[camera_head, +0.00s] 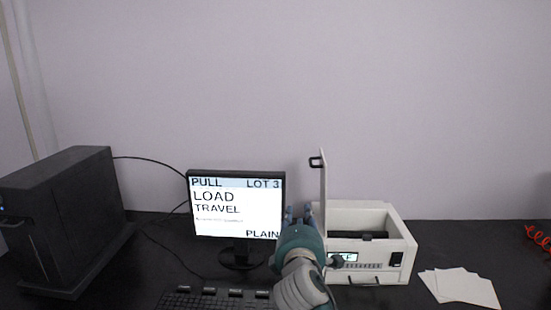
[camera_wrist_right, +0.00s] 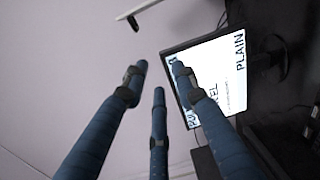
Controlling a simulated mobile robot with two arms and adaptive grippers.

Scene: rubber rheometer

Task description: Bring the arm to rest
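My right arm comes up from the bottom of the head view. My right gripper (camera_head: 298,214) is in front of the gap between the monitor and the white instrument. In the right wrist view its blue fingers (camera_wrist_right: 159,72) stand apart with nothing between them, so it is open and empty. The white rheometer-like instrument (camera_head: 405,262) stands right of the gripper with its lid (camera_head: 323,190) standing upright. I cannot tell from the head view whether the gripper touches the lid. My left gripper is not in view.
A monitor (camera_head: 236,205) reads PULL, LOT 3, LOAD, TRAVEL, PLAIN; it also shows in the wrist view (camera_wrist_right: 225,80). A keyboard (camera_head: 215,299) lies in front of it. A dark computer tower (camera_head: 60,220) stands left. White sheets (camera_head: 460,287) and a red coiled cord (camera_head: 537,237) are right.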

